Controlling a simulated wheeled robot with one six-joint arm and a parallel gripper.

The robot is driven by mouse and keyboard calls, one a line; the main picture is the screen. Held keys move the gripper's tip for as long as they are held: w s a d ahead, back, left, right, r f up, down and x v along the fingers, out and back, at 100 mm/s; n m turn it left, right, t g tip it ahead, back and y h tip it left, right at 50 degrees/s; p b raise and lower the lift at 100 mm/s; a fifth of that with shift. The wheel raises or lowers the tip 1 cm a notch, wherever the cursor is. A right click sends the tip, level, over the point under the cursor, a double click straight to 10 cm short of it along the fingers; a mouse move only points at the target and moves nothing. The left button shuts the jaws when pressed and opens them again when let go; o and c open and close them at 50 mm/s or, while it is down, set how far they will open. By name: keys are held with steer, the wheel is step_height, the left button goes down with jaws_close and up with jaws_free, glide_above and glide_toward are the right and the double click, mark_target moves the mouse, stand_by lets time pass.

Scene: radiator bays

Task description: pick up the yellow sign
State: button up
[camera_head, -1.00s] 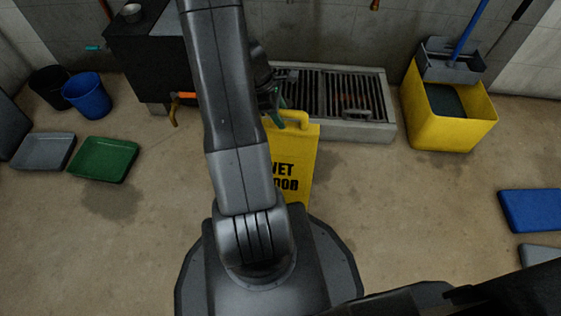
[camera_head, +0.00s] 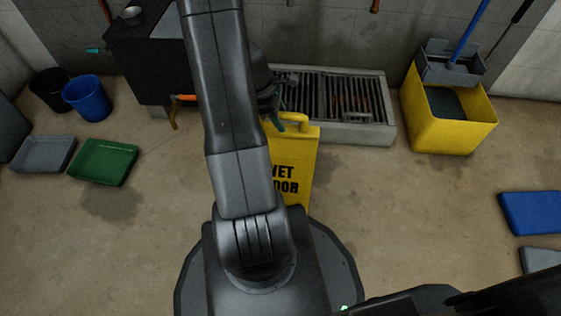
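The yellow sign (camera_head: 301,160) stands upright on the floor in front of the grate, just right of my arm. It has black lettering and a looped handle (camera_head: 295,118) on top. My arm hides its left part. My gripper (camera_head: 277,121) is mostly hidden behind my arm; only a greenish finger-like part shows at the left end of the handle. I cannot tell whether it touches the handle or is open or shut.
A metal grate (camera_head: 340,97) in a raised curb lies behind the sign. A yellow mop bucket (camera_head: 447,125) stands right, a dark cabinet (camera_head: 148,55) left. Green (camera_head: 104,162) and grey trays (camera_head: 44,153) and a blue bin (camera_head: 88,97) are further left.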

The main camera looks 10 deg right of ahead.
jaws_close()
stand_by(1.2)
